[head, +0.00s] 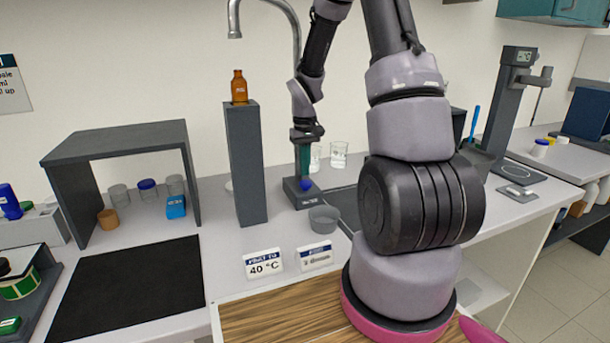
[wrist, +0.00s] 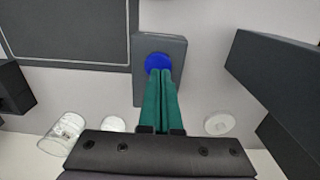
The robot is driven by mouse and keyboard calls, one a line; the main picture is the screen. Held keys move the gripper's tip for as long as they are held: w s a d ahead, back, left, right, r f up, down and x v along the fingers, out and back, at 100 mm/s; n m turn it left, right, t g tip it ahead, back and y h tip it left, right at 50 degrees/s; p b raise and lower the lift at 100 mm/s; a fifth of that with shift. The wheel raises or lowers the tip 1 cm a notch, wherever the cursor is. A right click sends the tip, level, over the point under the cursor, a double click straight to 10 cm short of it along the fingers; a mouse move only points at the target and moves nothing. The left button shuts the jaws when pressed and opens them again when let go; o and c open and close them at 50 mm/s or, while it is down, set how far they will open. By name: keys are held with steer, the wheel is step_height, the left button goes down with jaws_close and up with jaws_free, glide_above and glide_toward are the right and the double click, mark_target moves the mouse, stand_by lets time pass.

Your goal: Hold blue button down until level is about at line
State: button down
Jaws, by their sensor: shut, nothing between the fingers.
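The blue button (head: 306,185) sits on a small dark grey box (head: 296,197) on the bench. In the wrist view the blue button (wrist: 158,61) shows just beyond my fingertips, on the grey box (wrist: 176,50). My gripper (head: 303,176) points down over the box, its green fingers shut together and empty. In the wrist view my gripper (wrist: 160,72) overlaps the button's near edge. I cannot tell whether the tips touch it or whether it is pressed. I cannot make out a level or a line in either view.
A tall grey block (head: 244,165) with a brown bottle (head: 239,87) stands left of the button box. A grey cup (head: 323,219) stands in front of it. Glass beakers (head: 338,154) stand behind. A black mat (head: 125,287) lies at left.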

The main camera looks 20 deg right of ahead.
mark_target(306, 184)
steer(key=shift+f, duration=1.3)
steer(key=shift+f, duration=0.6)
steer(key=shift+s+f, duration=0.35)
steer(key=shift+f, duration=0.15)
steer(key=shift+w+r, duration=0.1)
steer(key=shift+r, duration=0.15)
step_height(306, 184, up, 15)
steer(key=shift+w+f, duration=0.2)
steer(key=shift+w, duration=0.05)
